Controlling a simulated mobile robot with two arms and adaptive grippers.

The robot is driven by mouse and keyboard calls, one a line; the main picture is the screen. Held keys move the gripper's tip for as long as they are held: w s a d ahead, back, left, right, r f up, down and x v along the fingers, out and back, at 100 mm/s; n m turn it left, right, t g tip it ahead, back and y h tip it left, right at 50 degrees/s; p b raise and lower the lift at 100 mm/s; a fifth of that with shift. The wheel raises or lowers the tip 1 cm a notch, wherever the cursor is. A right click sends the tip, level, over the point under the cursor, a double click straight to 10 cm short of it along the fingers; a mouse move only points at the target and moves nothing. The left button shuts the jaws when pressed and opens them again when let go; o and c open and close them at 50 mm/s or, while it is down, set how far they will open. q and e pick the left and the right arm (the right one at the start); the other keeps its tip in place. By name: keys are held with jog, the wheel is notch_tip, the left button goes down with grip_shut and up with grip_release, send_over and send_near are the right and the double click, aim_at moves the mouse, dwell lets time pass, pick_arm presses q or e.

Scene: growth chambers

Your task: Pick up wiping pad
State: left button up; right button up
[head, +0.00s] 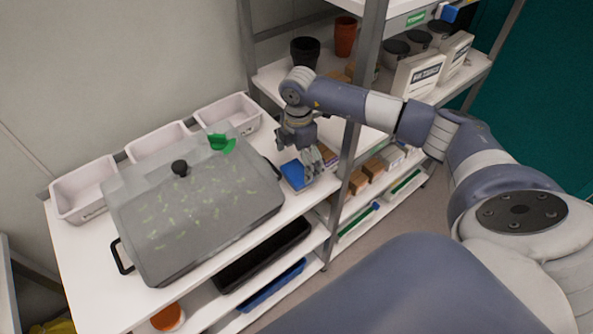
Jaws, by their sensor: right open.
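A flat blue piece (293,174), which looks like the wiping pad, lies on the white shelf top just right of the covered tray. My right gripper (313,172) points down at its right side, with the fingers apart and partly over it. I cannot tell whether the fingers touch it. The gripper hides part of its right end. My left gripper is not in view.
A large tray with a clear lid (200,210) and black knob fills the shelf's middle. A green object (221,143) shows at its back edge. White bins (228,113) line the wall. A metal post (352,150) stands close right of the gripper.

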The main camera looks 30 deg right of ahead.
aim_at(297, 171)
jog(key=shift+f+b, duration=0.55)
jog(key=shift+f, duration=0.25)
jog(key=f+b, duration=0.1)
jog(key=f, duration=0.1)
jog(key=f+b, duration=0.2)
jog(key=shift+w+a, duration=0.15)
jog(key=shift+w, duration=0.05)
jog(key=shift+r, duration=0.1)
jog(key=c, duration=1.2)
